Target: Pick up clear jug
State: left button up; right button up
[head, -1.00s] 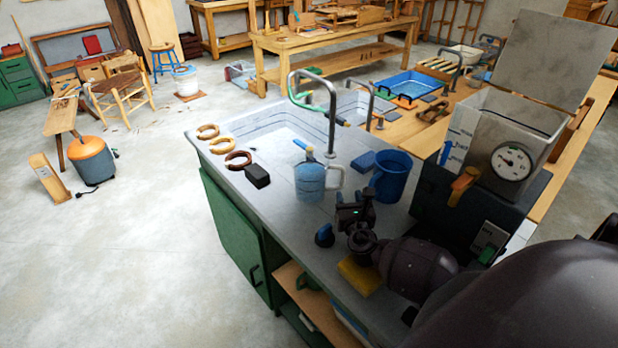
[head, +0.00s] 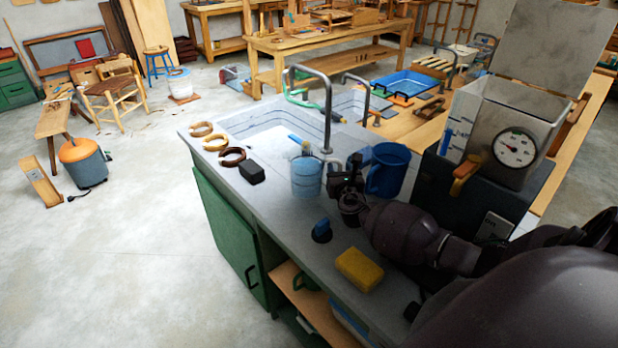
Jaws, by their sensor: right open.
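The clear jug (head: 306,178) stands upright on the grey counter beside the sink, with bluish contents and a blue-handled brush or tool leaning out of its top. My right gripper (head: 344,172) is open at the jug's right side, where the jug's handle is. The dark fingers partly cover the handle, and I cannot tell whether they touch it or are around it. My left gripper is not in view.
A blue pitcher (head: 388,170) stands close behind and right of my right gripper. A tall faucet (head: 327,110) rises behind the jug.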

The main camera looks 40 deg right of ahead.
jog(key=shift+c, duration=0.3)
jog(key=c, duration=0.7)
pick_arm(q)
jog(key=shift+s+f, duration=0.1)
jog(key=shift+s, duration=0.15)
pick_arm(e)
grip_shut()
jog(key=shift+r, duration=0.1)
